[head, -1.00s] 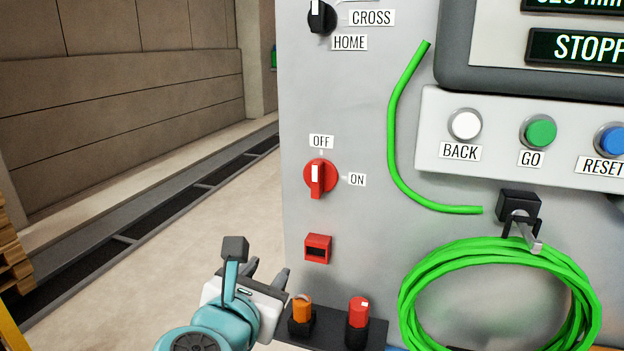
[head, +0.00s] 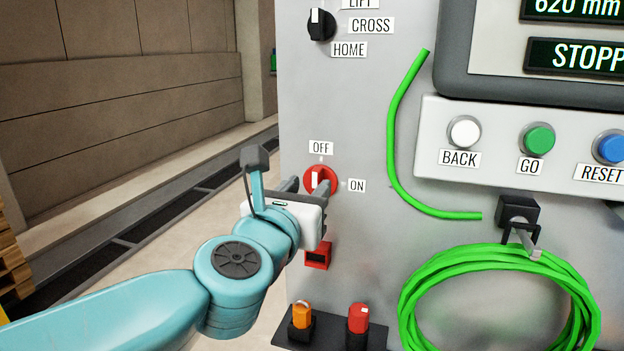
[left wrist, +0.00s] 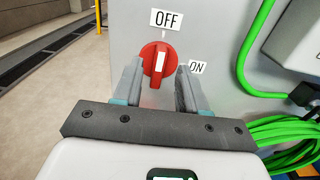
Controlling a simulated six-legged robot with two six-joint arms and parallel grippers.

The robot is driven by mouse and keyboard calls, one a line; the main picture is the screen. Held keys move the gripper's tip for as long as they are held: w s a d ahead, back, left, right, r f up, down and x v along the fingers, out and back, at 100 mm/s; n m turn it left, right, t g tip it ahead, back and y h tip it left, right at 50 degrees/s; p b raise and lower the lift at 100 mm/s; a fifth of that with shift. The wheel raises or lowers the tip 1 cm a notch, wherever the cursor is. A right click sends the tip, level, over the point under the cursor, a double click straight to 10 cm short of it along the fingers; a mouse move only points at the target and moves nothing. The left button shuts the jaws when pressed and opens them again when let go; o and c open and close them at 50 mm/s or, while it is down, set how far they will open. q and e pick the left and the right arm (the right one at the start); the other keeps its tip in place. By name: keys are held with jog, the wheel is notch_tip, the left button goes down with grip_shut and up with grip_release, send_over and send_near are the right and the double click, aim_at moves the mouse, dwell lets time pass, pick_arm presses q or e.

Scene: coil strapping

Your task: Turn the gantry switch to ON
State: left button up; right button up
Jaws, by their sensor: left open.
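The red gantry switch (head: 318,179) is a round rotary knob on the grey panel, with an OFF label (head: 320,147) above it and an ON label (head: 357,186) to its right. Its white mark stands upright, toward OFF. In the left wrist view the switch (left wrist: 157,59) shows between the fingers, its mark toward OFF. My left gripper (head: 306,186) is open, its two fingers on either side of the switch; I cannot tell whether they touch it. The gripper partly hides the lower part of the switch in the head view. My right gripper is not in view.
A red block (head: 318,256) is below the switch. An orange (head: 301,314) and a red part (head: 358,318) stand on a dark shelf. A green hose coil (head: 420,300) hangs at right. BACK (head: 465,132), GO and RESET buttons are above it. A black selector (head: 320,25) is higher up.

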pick_arm(q)
jog(key=shift+x, duration=1.45)
grip_shut()
